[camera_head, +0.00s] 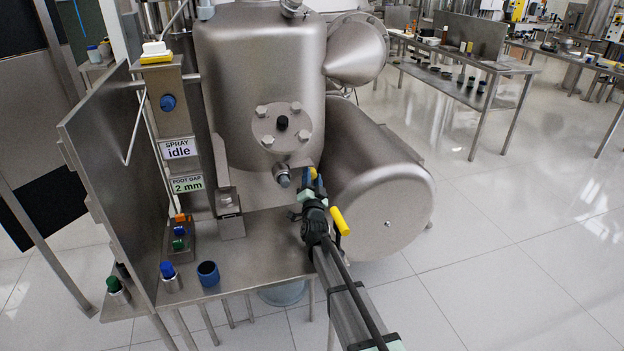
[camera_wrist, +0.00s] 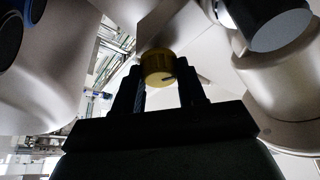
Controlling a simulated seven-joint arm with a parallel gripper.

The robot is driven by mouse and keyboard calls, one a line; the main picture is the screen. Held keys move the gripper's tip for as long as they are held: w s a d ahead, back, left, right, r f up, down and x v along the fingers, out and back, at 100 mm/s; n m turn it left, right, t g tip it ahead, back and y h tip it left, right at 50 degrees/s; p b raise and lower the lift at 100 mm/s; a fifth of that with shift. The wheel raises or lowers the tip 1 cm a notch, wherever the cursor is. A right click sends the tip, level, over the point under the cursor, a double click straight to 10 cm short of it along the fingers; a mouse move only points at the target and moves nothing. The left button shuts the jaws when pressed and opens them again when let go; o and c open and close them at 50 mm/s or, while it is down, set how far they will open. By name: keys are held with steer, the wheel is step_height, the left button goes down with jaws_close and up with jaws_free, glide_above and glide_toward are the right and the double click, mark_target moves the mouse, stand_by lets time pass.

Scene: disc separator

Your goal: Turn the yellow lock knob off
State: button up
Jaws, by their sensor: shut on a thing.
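The yellow lock knob (camera_wrist: 158,66) is a short round cap with a dark mark on its face, in the middle of the wrist view. My gripper (camera_wrist: 160,84) has one dark finger on each side of it and is shut on it. In the head view my gripper (camera_head: 311,184) reaches in from the lower right to the front of the steel vessel. Only a small yellow piece of the knob (camera_head: 313,172) shows at the fingertips; my gripper hides the rest.
The big steel vessel (camera_head: 250,60) and a horizontal steel drum (camera_head: 375,205) stand close around my gripper. A yellow handle (camera_head: 340,221) sticks out beside my arm. Signs read "SPRAY idle" (camera_head: 178,149) and "FOOT GAP 2 mm" (camera_head: 187,184). A blue cup (camera_head: 208,274) stands on the steel table.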

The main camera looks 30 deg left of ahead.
steer(key=o, duration=1)
steer(key=shift+o, duration=0.2)
steer(key=v, duration=1.2)
